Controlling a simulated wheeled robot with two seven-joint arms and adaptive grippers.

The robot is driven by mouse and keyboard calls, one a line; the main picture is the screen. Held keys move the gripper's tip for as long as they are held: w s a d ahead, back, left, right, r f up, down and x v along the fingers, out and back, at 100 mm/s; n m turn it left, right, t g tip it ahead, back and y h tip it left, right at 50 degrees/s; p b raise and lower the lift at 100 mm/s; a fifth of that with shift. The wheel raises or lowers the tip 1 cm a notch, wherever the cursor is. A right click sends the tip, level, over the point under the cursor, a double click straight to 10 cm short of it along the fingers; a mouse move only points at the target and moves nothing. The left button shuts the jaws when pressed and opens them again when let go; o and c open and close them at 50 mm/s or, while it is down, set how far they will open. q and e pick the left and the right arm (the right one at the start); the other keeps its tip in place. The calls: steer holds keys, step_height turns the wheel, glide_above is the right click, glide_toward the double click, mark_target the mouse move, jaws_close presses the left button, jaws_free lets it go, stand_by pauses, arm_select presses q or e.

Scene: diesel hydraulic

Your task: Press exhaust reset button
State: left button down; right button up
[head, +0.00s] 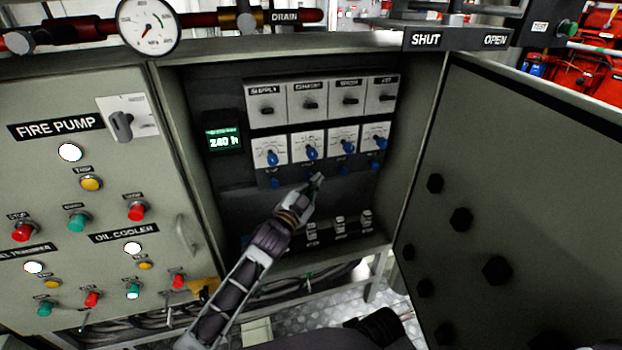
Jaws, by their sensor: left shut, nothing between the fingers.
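The open cabinet has a row of switches, the second labelled like "EXHAUST" (308,87). Below it is a dial module with a blue knob (311,153). A row of small blue buttons runs under the dials. The first button (275,183), third button (343,171) and fourth button (375,165) show. The second, under the exhaust dial, is hidden behind my left gripper (316,180). That gripper is shut and empty, its tip at the hidden button's place. I cannot tell whether it touches. My right gripper is not in view.
The cabinet door (500,200) stands open on the right. A fire pump panel (80,200) with buttons is on the left. A green display (224,140) reads about 240 h. Small breakers (340,226) sit low in the cabinet. A pipe and gauge (149,27) run above.

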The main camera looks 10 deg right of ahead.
arm_select(q)
steer(key=shift+s+p, duration=0.3)
steer(key=shift+s, duration=0.35)
steer(key=shift+s, duration=0.15)
